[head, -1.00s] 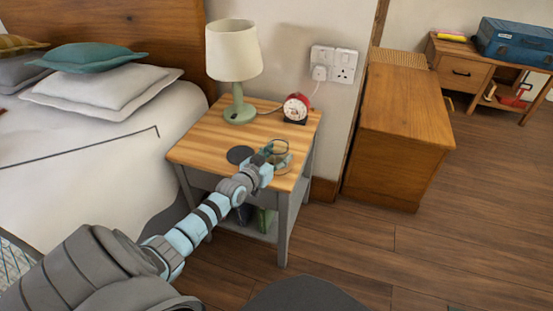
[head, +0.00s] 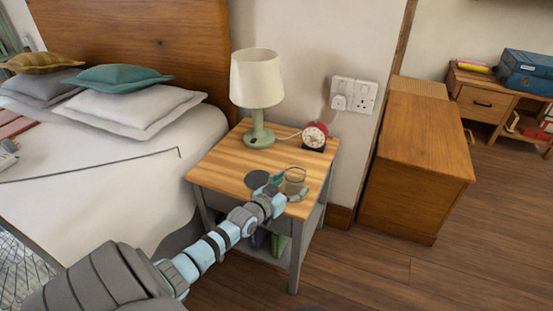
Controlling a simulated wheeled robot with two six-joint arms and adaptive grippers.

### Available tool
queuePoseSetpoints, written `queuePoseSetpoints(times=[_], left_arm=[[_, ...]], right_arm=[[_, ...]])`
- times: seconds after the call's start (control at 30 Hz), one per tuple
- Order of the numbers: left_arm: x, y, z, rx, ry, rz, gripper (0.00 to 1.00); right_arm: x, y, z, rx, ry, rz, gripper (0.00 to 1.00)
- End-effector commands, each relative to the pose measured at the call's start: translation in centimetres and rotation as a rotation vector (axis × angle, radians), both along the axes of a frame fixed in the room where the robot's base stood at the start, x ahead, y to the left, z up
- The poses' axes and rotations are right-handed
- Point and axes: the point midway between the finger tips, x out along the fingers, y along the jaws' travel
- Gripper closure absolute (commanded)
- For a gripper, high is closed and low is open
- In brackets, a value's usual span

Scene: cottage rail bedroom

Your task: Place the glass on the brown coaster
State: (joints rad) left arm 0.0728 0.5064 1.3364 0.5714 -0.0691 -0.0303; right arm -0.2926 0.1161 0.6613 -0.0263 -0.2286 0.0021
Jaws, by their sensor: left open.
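A clear glass (head: 295,175) stands upright on the wooden top of the nightstand (head: 225,164), near its front right edge. A round, flat disc (head: 257,179), the only coaster-like thing in view, lies just left of the glass and apart from it; it looks dark grey rather than brown. My left gripper (head: 289,186) is open at the glass, with one finger to its left and one in front at its right. Whether the fingers touch the glass I cannot tell. The gripper hides the glass's lower part. My right gripper is not in view.
The bed (head: 120,190) is at the left. A wooden cabinet (head: 420,150) stands to the right.

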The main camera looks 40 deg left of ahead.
Motion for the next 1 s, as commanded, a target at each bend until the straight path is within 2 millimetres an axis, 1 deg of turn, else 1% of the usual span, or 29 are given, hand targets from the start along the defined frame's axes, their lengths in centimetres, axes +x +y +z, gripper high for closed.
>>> queuePoseSetpoints(times=[0.03,0.1,0.2,0.3,0.4,0.47,0.67,0.7,0.73,0.77,0.83,0.87,0.9,0.97,1.0], left_arm=[[-0.9,-0.1,1.0,0.0,0.004,-0.001,0.31],[-2.8,-0.4,1.6,-0.001,0.006,-0.004,0.31],[-5.5,-0.6,2.3,0.0,0.006,0.002,0.31],[-7.9,-0.9,2.6,0.0,0.004,0.0,0.31],[-9.3,-1.0,2.5,-0.001,0.001,0.0,0.31],[-9.7,-1.1,2.4,-0.001,0.001,0.0,0.31],[-9.9,-1.1,2.0,-0.001,0.002,0.001,0.31],[-10.1,-1.1,1.6,-0.001,0.013,0.003,0.31],[-10.4,-1.1,0.8,0.001,0.032,0.006,0.31],[-10.9,-1.1,-0.4,0.005,0.061,0.011,0.31],[-13.2,-1.5,-4.9,0.012,0.182,0.026,0.31],[-14.8,-1.8,-7.6,0.016,0.254,0.033,0.31],[-17.5,-2.5,-11.4,0.02,0.364,0.039,0.31],[-22.7,-4.2,-17.3,0.024,0.552,0.037,0.31],[-26.6,-5.7,-20.7,0.024,0.677,0.028,0.31]], right_arm=[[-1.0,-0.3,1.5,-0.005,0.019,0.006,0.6],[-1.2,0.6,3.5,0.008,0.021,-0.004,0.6],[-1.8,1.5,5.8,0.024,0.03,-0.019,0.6],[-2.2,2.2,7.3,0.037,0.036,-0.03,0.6],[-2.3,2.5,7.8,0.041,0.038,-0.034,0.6],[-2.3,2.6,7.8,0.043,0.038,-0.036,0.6],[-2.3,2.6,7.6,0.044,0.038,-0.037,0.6],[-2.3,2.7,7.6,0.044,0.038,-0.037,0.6],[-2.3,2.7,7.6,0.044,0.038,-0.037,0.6],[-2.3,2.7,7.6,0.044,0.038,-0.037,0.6],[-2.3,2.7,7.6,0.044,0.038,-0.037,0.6],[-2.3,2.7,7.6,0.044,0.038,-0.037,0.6],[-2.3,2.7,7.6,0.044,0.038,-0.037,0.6],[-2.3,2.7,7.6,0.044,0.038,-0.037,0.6],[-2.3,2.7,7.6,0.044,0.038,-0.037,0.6]])
